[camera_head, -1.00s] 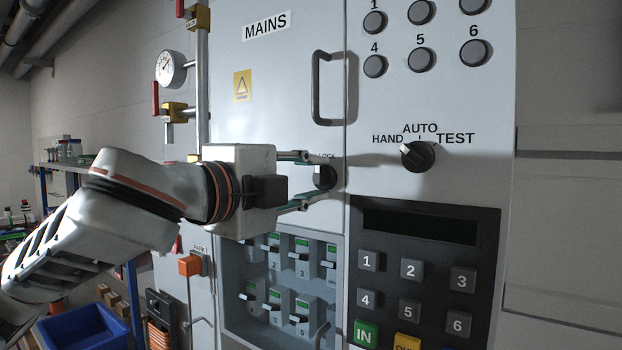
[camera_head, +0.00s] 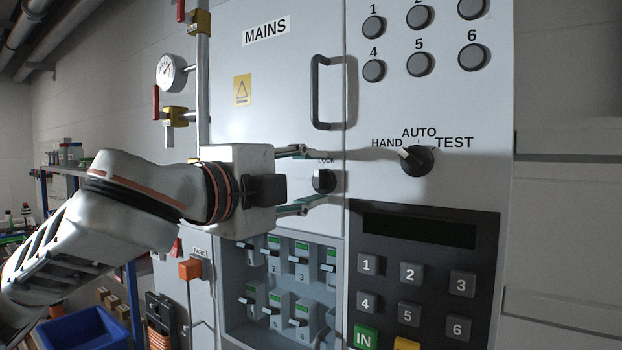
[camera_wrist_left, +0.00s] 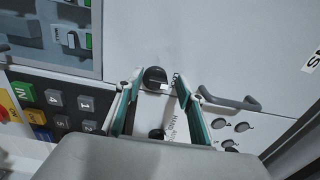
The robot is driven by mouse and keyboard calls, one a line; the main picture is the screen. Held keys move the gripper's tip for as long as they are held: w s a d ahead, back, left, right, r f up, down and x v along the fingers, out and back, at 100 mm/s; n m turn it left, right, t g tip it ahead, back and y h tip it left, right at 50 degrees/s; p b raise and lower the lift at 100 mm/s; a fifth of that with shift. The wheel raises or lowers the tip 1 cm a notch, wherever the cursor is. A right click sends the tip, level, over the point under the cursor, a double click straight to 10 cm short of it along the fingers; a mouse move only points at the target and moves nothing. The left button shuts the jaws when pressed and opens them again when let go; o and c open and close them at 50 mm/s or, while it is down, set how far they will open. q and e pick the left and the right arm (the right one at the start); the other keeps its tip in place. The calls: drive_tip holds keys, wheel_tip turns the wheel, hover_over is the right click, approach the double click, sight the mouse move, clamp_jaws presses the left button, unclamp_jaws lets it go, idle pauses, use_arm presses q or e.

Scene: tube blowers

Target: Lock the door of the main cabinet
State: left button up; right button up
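The main cabinet door (camera_head: 225,120), marked MAINS, stands flush in its frame. A black lock knob (camera_head: 323,181) sits near its right edge, under a small LOCK label. My left gripper (camera_head: 306,181) is open, with one finger above the knob and one below, both apart from it. In the left wrist view the knob (camera_wrist_left: 155,76) lies between the spread fingertips of my left gripper (camera_wrist_left: 157,80), with a pale line along its lower edge. I cannot tell whether the knob's position is locked. My right gripper is not in view.
A door handle (camera_head: 317,92) juts out above the knob. A HAND/AUTO/TEST selector (camera_head: 417,161) is to the right, above a keypad panel (camera_head: 480,235). A breaker recess (camera_head: 235,315) is below. Valves and a gauge (camera_head: 171,70) are at the left.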

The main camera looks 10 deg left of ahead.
use_arm(q)
drive_tip(key=v, duration=0.7)
drive_tip(key=shift+s, duration=0.3)
drive_tip(key=shift+a, duration=0.1)
